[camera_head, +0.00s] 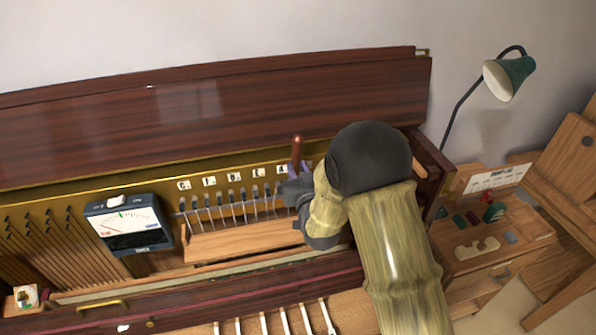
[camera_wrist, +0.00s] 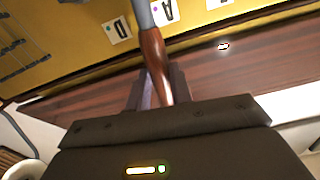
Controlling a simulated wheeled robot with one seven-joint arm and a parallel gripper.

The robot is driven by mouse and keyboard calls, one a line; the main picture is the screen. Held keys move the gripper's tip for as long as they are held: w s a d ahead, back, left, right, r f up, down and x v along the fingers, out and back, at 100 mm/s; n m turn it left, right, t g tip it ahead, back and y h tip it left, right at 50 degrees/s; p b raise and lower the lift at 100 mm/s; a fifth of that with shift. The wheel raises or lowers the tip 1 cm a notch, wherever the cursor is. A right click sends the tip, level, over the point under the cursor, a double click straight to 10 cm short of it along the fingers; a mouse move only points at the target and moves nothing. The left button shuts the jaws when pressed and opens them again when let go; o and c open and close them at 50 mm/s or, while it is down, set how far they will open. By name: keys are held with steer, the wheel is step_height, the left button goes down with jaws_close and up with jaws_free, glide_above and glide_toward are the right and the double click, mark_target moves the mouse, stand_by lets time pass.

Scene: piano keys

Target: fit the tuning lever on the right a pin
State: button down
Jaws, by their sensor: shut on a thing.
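The tuning lever has a red-brown wooden handle (camera_head: 297,150) that stands up out of my gripper (camera_head: 291,186) in the head view. In the wrist view the handle (camera_wrist: 153,52) sits between my gripper's fingers (camera_wrist: 157,88), and a grey shaft (camera_wrist: 143,13) runs off the top edge. My gripper is shut on the lever, at the right end of the row of dark-topped pins (camera_head: 232,203). The small white A label (camera_head: 284,169) is just behind it. The lever's tip is out of sight, so I cannot tell whether it touches a pin.
A wooden rail (camera_head: 240,241) runs in front of the pins. A tuning meter (camera_head: 128,226) stands left of them. The raised piano lid (camera_head: 240,100) is behind. A green lamp (camera_head: 510,76) and a side table with small items (camera_head: 515,215) are at right.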

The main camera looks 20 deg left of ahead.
steer(key=shift+w+a, duration=0.35)
steer(key=shift+w, duration=0.3)
steer(key=shift+c, duration=2.2)
jaws_free()
steer(key=shift+s+d, duration=0.1)
steer(key=shift+s+d+f+b, duration=0.1)
steer(key=shift+s+f+b, duration=0.1)
steer(key=shift+b, duration=0.2)
steer(key=b+v, duration=0.3)
steer(key=v, duration=0.5)
steer(key=shift+s+r+b, duration=0.2)
steer(key=shift+b, duration=0.1)
